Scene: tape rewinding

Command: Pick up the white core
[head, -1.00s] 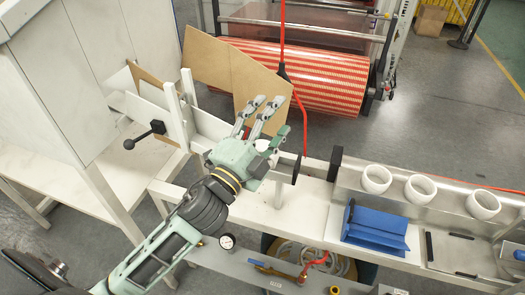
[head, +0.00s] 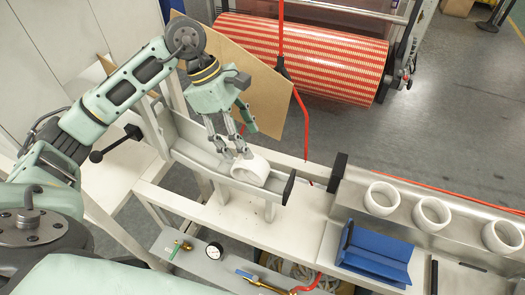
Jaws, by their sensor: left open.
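A white core (head: 251,170), a short thick ring, lies on its side in the grey metal trough (head: 192,151), near the trough's right end. My left gripper (head: 235,153) points down at the left upper side of this core. More white cores stand in a row on the metal ledge at the right: one at the left (head: 381,199), one in the middle (head: 432,214) and one at the right (head: 503,236). My right gripper is not in view.
A black end plate (head: 289,187) closes the trough's right end. A brown board (head: 236,75) stands behind my left gripper. A blue holder (head: 375,252) sits below the row of cores. A red-striped roll (head: 302,57) lies behind. A gauge (head: 214,250) is in front.

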